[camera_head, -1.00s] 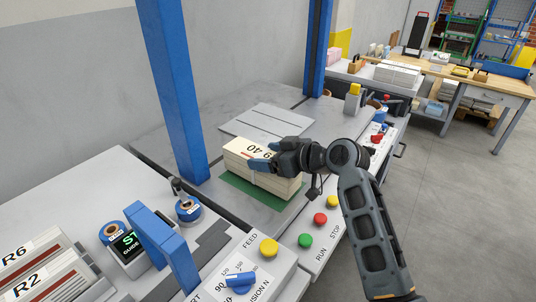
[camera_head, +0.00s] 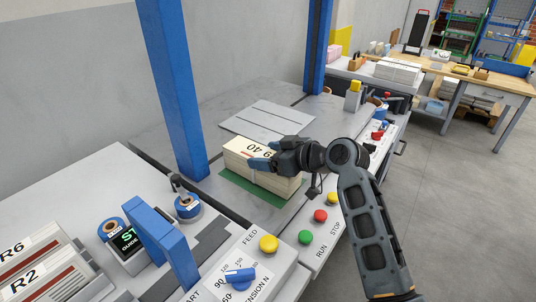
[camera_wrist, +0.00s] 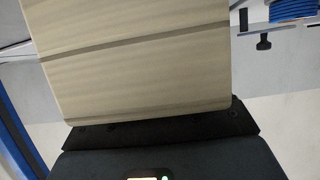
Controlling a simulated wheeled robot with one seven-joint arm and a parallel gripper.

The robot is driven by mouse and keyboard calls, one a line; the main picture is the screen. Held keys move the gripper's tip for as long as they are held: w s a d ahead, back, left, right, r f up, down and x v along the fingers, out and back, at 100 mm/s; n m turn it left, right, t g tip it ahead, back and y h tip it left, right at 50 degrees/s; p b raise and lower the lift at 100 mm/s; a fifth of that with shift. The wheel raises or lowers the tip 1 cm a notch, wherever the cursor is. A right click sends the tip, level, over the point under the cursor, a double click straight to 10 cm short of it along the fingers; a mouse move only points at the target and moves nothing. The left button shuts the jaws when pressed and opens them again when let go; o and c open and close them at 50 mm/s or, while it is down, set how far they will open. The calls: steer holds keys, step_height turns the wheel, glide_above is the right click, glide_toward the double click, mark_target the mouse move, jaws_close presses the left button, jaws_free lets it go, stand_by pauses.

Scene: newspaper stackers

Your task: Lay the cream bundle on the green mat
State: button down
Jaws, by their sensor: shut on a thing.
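The cream bundle (camera_head: 277,182), a block of stacked paper with a printed top, is over the green mat (camera_head: 238,188) in the head view. Green shows along its left and front edges; I cannot tell whether its underside touches the mat. My gripper (camera_head: 262,158) comes in from the right and is shut on the bundle at its top. The wrist view shows the bundle (camera_wrist: 130,60) close up, with dark bands across it. The far finger's contact is hidden.
A blue post (camera_head: 173,95) stands behind the bundle on the left. A grey slatted plate (camera_head: 267,119) lies behind it. The control panel with a yellow button (camera_head: 268,243), a green button (camera_head: 306,237) and a red button (camera_head: 320,215) is in front.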

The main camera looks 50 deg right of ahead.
steer(key=shift+c, duration=1.4)
jaws_free()
steer(key=shift+o, duration=1.4)
steer(key=shift+f, duration=0.3)
steer(key=shift+b+v, duration=0.5)
steer(key=shift+v, duration=3.45)
steer(key=shift+r, duration=0.1)
